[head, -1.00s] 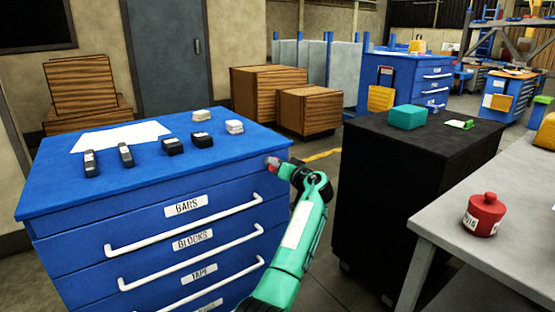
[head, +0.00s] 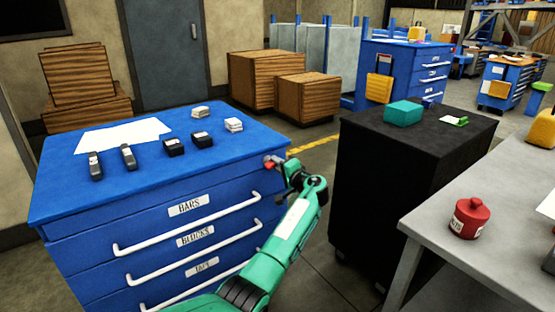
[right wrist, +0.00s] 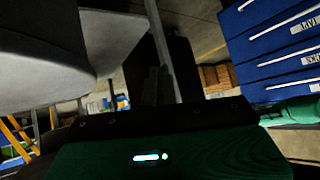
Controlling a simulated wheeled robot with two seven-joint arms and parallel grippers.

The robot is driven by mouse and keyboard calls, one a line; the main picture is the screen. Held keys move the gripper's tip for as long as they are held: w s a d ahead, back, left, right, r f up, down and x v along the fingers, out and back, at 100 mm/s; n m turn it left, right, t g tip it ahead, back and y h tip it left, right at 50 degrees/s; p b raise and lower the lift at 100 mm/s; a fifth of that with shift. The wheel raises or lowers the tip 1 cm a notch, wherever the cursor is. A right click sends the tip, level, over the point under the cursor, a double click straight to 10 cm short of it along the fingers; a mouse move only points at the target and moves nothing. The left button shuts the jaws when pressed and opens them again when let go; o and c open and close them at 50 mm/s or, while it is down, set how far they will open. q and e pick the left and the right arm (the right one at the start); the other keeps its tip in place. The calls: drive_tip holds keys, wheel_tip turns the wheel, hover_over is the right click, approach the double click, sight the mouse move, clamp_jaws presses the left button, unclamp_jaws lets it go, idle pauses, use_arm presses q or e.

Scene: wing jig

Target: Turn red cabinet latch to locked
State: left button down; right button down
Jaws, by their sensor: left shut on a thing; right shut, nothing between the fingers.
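The blue cabinet (head: 187,180) stands at the left in the head view, with labelled drawers and white handles. Its small red latch (head: 269,163) is at the upper right corner of the drawer front. My left gripper (head: 275,164) is shut on the latch, with its green arm coming up from below. The gripper hides part of the latch, so its exact angle is unclear. My right gripper (right wrist: 157,84) is shut and empty in the right wrist view, away from the cabinet, which shows at the right edge there.
Dark bars, blocks and a white sheet (head: 122,137) lie on the cabinet top. A black cabinet (head: 390,190) with a teal box (head: 403,112) stands to the right. A grey table (head: 490,257) holds a red container (head: 469,218). Floor shows between the cabinets.

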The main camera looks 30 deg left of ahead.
use_arm(q)
drive_tip(key=shift+f+m+p, duration=0.15)
drive_tip(key=shift+m+p, duration=0.3)
drive_tip(key=shift+m, duration=0.3)
drive_tip(key=shift+f+m+p, duration=0.15)
drive_tip(key=shift+m+p, duration=0.3)
drive_tip(key=shift+m, duration=0.3)
use_arm(e)
drive_tip(key=shift+s+d+r+g+h, duration=0.15)
drive_tip(key=shift+s+d+g+h, duration=0.3)
drive_tip(key=shift+d, duration=0.35)
drive_tip(key=shift+s+d+r+g+h, duration=0.2)
drive_tip(key=shift+s+d+g, duration=0.35)
drive_tip(key=shift+d, duration=0.2)
drive_tip(key=shift+s+d+r+g+h, duration=0.1)
drive_tip(key=shift+s+d+g+h, duration=0.3)
drive_tip(key=shift+d+g, duration=0.3)
drive_tip(key=shift+d, duration=0.1)
use_arm(q)
drive_tip(key=c, duration=1.4)
unclamp_jaws()
drive_tip(key=shift+r, duration=0.1)
